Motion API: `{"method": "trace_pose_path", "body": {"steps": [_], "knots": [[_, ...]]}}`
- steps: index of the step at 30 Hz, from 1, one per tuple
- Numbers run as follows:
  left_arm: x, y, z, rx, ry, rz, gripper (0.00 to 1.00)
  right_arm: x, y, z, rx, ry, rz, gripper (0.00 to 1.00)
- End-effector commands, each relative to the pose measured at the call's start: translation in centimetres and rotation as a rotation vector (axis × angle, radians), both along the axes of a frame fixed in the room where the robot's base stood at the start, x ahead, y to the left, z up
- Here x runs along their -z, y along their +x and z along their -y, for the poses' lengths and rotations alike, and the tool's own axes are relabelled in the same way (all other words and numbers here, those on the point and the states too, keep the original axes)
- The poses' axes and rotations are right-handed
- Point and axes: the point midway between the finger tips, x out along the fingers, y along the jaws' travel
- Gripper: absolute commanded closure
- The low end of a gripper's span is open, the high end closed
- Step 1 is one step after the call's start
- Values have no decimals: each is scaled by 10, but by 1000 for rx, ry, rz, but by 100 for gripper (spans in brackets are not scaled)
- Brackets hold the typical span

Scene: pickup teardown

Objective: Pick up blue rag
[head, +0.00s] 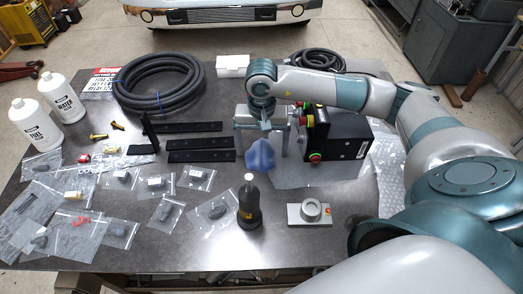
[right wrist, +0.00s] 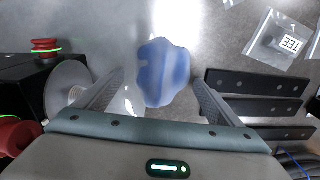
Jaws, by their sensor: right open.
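The blue rag (head: 260,155) is a crumpled bundle near the middle of the dark table. In the right wrist view the rag (right wrist: 163,72) shows ahead of and between the two fingertips. My right gripper (head: 263,140) is open, with its fingers pointing toward the rag. In the right wrist view the open gripper (right wrist: 157,82) has a finger on each side of the rag, and no finger visibly grips it. I cannot tell the exact height of the fingertips over the table. My left gripper is in no view.
A black box with red buttons (head: 340,140) stands close right of my right gripper. Black flat brackets (head: 200,143) lie to the left. A dark bottle (head: 249,205) stands in front of the rag, beside a small grey device (head: 309,213). Bagged parts fill the left side.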

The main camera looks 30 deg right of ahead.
Motion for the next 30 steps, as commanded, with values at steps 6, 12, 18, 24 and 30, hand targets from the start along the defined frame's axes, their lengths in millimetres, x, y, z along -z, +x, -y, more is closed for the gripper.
{"method": "trace_pose_path", "body": {"steps": [6, 12, 18, 24, 30], "knots": [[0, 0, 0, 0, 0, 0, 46, 0, 0, 0, 0, 0, 0, 11], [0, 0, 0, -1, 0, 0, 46, 0, 0, 0, 0, 0, 0, 42], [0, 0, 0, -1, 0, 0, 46, -1, 0, 0, 1, 1, 1, 56], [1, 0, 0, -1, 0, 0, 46, -2, 1, 0, 1, 0, 1, 56], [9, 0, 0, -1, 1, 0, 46, -16, 1, 0, 1, 1, 4, 56]]}}
